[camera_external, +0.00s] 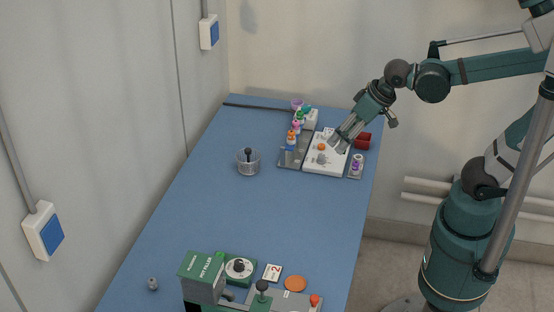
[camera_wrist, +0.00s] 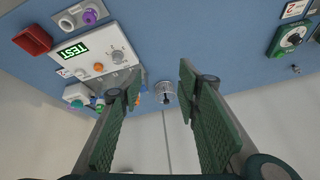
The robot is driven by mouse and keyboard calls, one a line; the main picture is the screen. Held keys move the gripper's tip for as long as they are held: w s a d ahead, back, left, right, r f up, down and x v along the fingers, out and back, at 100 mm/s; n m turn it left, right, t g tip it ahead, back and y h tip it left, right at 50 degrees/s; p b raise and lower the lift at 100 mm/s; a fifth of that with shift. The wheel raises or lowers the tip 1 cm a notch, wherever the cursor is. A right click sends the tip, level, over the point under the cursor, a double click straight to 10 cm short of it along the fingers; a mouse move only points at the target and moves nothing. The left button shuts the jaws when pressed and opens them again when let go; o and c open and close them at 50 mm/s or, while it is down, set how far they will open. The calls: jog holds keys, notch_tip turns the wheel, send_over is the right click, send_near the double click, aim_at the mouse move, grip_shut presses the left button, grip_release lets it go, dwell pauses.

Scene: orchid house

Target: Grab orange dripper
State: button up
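The orange dripper (camera_external: 291,138) stands at the near end of a row of colored-topped drippers on a grey tray (camera_external: 289,160), left of a white device. In the wrist view, a small orange bit (camera_wrist: 138,100) shows beside my left finger; it is probably the dripper, mostly hidden. My gripper (camera_external: 338,143) is above the white device, right of the dripper row, apart from the dripper. In the wrist view my gripper (camera_wrist: 160,78) has its two green-padded fingers wide apart, with nothing between them.
The blue table's middle (camera_external: 220,220) is clear.

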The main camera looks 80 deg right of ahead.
jog(key=w+d+r+m+g+p, duration=0.2)
jog(key=w+d+m+p, duration=0.1)
jog(key=w+m+p, duration=0.15)
jog(key=w+d+r+m+g+p, duration=0.1)
jog(key=w+d+r+m+p, duration=0.1)
jog(key=w+m+p, duration=0.3)
jog(key=m+g+h+p, duration=0.1)
jog(key=m+g+p, duration=0.2)
jog(key=m+p, duration=0.4)
send_near(291, 132)
jog(key=n, duration=0.1)
jog(key=shift+w+d+f+m+p, duration=0.1)
jog(key=shift+f+m+p, duration=0.35)
jog(key=shift+f+p, duration=0.45)
jog(key=shift+d+f, duration=0.15)
jog(key=shift+f, duration=1.05)
jog(key=shift+f, duration=0.1)
jog(key=shift+d+f, duration=0.15)
jog(key=shift+f, duration=2.35)
jog(key=c, duration=0.8)
